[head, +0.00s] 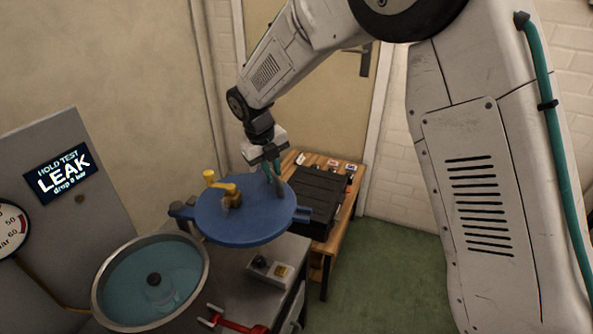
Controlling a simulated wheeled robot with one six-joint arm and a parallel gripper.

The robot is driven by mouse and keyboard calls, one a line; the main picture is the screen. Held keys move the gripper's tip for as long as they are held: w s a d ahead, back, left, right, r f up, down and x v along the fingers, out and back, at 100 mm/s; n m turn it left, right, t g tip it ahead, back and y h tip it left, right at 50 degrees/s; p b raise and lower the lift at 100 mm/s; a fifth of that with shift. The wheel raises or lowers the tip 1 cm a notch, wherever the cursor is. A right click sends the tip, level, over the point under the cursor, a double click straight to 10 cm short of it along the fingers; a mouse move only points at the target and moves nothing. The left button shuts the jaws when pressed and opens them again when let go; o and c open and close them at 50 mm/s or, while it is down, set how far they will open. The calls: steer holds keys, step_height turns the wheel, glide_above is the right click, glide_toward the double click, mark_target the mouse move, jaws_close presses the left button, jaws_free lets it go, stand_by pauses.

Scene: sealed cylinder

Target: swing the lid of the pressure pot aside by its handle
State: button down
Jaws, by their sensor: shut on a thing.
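The blue round lid (238,222) of the pressure pot is off to the right of the pot's opening, roughly level. A yellow crank-like part (228,188) stands on its middle. The pot (98,287) is open at the lower left, with teal liquid and a black-topped cylinder (160,290) inside. My gripper (273,170) points down at the far right part of the lid and is shut on its handle (280,188), a short grey upright piece. The fingers hide part of the handle.
A grey panel with a screen (62,172) reading "HOLD TEST LEAK" and a dial gauge (10,228) stand at the left. A small switch box (268,270) and a red-handled part (232,322) are near the pot. A wooden bench (343,222) with a black case (318,192) is behind the lid.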

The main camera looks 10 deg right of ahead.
steer(key=shift+w+a+n, duration=0.2)
steer(key=shift+w+n, duration=0.05)
steer(key=shift+w, duration=0.25)
steer(key=shift+w+a+n, duration=0.2)
steer(key=shift+w+n, duration=0.05)
steer(key=shift+w, duration=0.25)
steer(key=c, duration=1.4)
jaws_free()
steer(key=shift+d, duration=0.15)
